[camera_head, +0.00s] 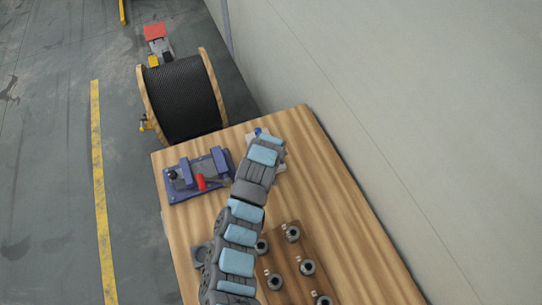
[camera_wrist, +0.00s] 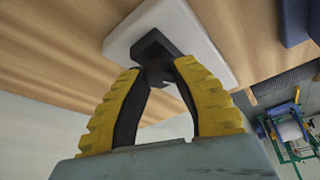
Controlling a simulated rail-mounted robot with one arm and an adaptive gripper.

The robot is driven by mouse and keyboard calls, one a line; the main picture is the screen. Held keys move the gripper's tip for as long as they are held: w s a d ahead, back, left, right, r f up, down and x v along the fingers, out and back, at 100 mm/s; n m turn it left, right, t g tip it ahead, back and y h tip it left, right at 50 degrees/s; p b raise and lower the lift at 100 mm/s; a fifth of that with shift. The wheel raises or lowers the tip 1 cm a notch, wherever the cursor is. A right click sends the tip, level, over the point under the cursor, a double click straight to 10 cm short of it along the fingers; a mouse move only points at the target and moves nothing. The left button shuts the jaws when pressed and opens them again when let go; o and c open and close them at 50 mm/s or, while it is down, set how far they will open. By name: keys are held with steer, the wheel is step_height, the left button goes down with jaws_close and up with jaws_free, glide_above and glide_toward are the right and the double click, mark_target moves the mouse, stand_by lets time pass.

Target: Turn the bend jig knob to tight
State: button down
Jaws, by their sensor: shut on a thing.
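A dark, blocky knob (camera_wrist: 152,46) stands on a pale plate (camera_wrist: 207,45) on the wooden table, seen in the wrist view. My gripper (camera_wrist: 157,76) has its yellow and black fingers closed in around the knob's near end. In the head view my arm reaches over the pale plate (camera_head: 281,168) and hides the knob and the fingertips. A small blue part (camera_head: 258,131) shows at the plate's far edge. No tight mark is readable in either view.
A blue fixture (camera_head: 186,190) with a red handle (camera_head: 201,182) stands left of my arm on the wooden table (camera_head: 345,230). Several grey ring-shaped fittings (camera_head: 307,267) sit on a brown board in front. A black cable reel (camera_head: 187,98) stands beyond the table. A wall runs along the right.

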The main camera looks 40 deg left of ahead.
steer(key=m+h+b, duration=0.1)
steer(key=m, duration=0.2)
steer(key=shift+s+a+f, duration=0.1)
steer(key=shift+f, duration=0.05)
steer(key=shift+m+t+h+b, duration=0.4)
steer(key=shift+m+h+b, duration=0.3)
steer(key=shift+m, duration=0.7)
steer(key=c, duration=0.8)
jaws_free()
steer(key=shift+v, duration=6.05)
